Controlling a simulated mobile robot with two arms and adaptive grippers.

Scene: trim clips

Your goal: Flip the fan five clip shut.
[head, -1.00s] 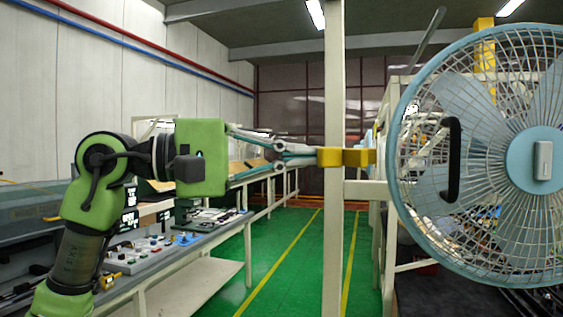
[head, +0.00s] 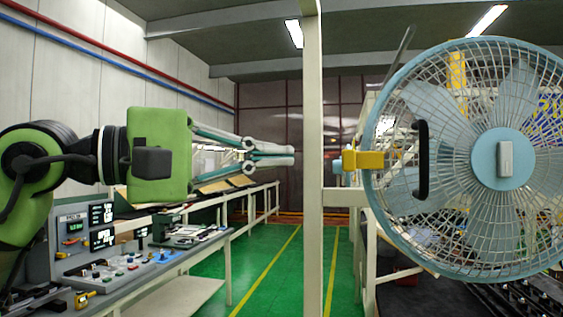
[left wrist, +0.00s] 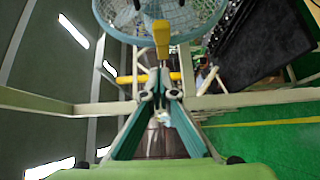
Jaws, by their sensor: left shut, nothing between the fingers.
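The fan (head: 505,158) is light blue with a round wire cage and a black handle (head: 421,160). A yellow clip (head: 365,160) sits at the left rim of its cage and overlaps the rim in the head view. The clip also shows in the left wrist view (left wrist: 161,35), pointing down from the rim. My left gripper (head: 291,155) is shut and empty, left of the clip with a visible gap. In the left wrist view its fingertips (left wrist: 160,88) are together below the clip. Whether the clip is fully seated cannot be told. My right gripper is not in view.
A cream post (head: 312,230) stands between my left gripper and the clip in the picture. A bench with a control panel (head: 90,235) is at the lower left. The green floor (head: 275,275) between is clear.

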